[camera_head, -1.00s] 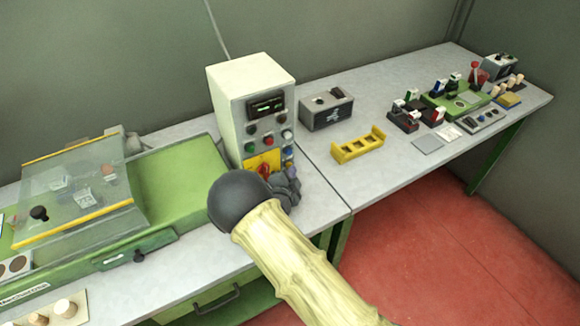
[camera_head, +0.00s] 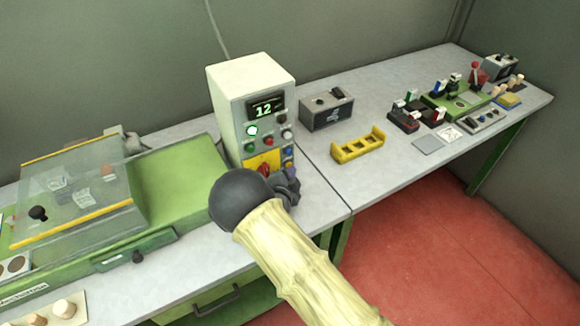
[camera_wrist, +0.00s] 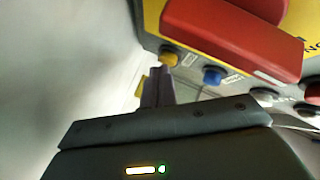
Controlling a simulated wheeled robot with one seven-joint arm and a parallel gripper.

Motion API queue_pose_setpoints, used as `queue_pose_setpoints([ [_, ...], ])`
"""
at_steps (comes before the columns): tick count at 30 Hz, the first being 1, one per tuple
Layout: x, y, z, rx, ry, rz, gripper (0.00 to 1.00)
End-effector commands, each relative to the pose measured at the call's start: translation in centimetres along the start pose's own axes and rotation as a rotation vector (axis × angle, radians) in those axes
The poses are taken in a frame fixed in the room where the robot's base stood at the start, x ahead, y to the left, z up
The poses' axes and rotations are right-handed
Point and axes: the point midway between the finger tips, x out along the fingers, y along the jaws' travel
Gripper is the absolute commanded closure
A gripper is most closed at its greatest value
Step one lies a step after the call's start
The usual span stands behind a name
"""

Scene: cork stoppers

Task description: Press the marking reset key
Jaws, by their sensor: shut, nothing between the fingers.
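The pale control box (camera_head: 222,102) stands on the bench with a lit display (camera_head: 264,108) reading 12 and a glowing green lamp (camera_head: 251,130). Its front has several small buttons and a red rotary handle (camera_wrist: 235,35) on a yellow plate. In the wrist view a yellow button (camera_wrist: 168,58) and a blue button (camera_wrist: 212,75) sit beside that handle; the small labels are too blurred to read. My gripper (camera_wrist: 158,72) is shut and empty, its tips close to the yellow button; I cannot tell whether they touch. In the head view my arm partly hides the gripper (camera_head: 288,180).
A green machine with a clear cover (camera_head: 75,185) stands left of the box. A dark grey box (camera_head: 327,108) and a yellow rack (camera_head: 358,146) are to the right. Several small devices crowd the far right bench. Bare bench top (camera_head: 385,175) lies along the right front.

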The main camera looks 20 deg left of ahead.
Motion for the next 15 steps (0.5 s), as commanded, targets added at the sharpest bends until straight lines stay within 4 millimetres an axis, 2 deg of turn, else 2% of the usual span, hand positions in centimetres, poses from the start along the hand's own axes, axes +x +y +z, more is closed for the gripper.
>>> queue_pose_setpoints([
  [15,-1.0,0.71,-0.7,0.0,-0.001,-0.001,1.0],
])
